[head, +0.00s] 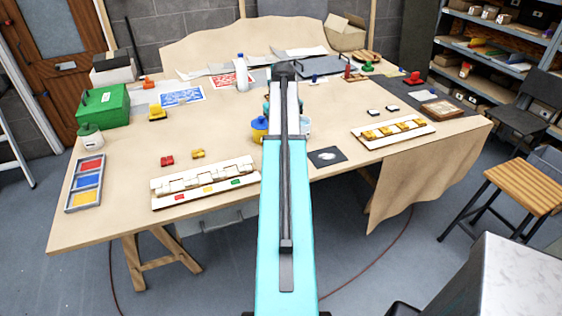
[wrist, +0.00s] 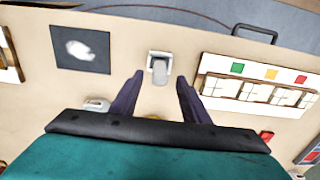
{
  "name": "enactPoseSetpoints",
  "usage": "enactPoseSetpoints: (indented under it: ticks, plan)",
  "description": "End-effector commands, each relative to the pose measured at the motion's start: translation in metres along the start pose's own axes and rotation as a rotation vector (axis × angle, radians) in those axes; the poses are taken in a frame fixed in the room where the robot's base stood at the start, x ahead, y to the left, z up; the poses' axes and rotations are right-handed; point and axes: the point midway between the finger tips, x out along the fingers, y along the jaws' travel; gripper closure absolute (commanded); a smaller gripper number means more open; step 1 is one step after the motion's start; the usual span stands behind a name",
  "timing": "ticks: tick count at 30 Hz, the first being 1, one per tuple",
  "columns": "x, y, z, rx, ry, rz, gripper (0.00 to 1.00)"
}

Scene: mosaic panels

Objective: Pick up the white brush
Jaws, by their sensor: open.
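A small white item with a grey, rounded flap-like part, apparently the white brush (wrist: 159,67), lies on the table near its front edge in the wrist view. My gripper (wrist: 160,79) is open, its two dark fingers spread to either side of the near end of the item. Nothing is between the fingers in their grip. Whether the fingers are at the height of the item or above it, I cannot tell. In the head view my arm hides this spot and the gripper.
The dark square with a white blob (wrist: 82,47) lies left of the item in the wrist view, and a cream mosaic panel (wrist: 258,87) lies right. A pale object (wrist: 97,103) is near the left finger. In the head view a yellow-and-blue bottle (head: 259,129) stands beside my arm.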

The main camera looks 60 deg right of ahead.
Motion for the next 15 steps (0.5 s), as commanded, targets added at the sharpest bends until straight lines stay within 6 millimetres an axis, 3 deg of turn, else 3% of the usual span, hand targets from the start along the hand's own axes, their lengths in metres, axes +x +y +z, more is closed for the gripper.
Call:
enactPoseSetpoints:
  ticks: [6,15]
  plan:
    - [0.019,0.000,0.001,0.000,0.000,0.000,0.58]
    - [0.021,0.000,0.001,0.001,0.000,0.000,0.58]
